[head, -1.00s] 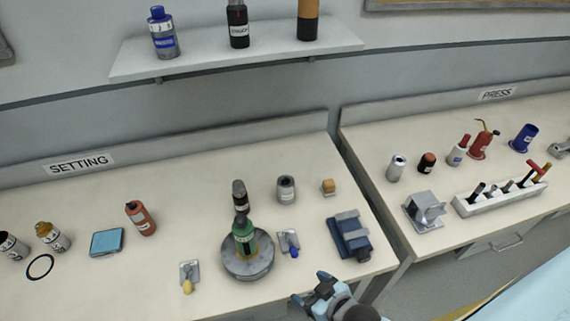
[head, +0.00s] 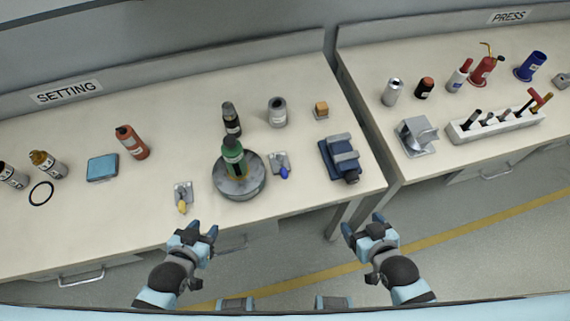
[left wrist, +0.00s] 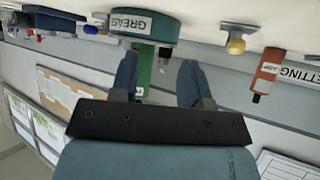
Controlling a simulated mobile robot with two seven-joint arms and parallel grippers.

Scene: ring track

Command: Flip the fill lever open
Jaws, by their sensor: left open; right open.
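Two small levers on grey plates flank a round grey stand (head: 240,188) holding a green bottle (head: 233,158). One lever has a yellow knob (head: 182,208) and the other a blue knob (head: 284,173). I cannot tell which is the fill lever. Both knobs point toward the bench's front edge. The left wrist view shows the yellow knob (left wrist: 236,46), the green bottle (left wrist: 144,68) and the stand's label. My left gripper (head: 203,228) is open and empty, in front of the bench near the yellow-knob lever. My right gripper (head: 362,224) is open and empty, off the bench's front right corner.
A blue clamp-like device (head: 340,158) stands right of the blue-knob lever. A black bottle (head: 231,119) and grey cup (head: 277,111) stand behind the stand. A gap separates this bench from the press bench (head: 440,170).

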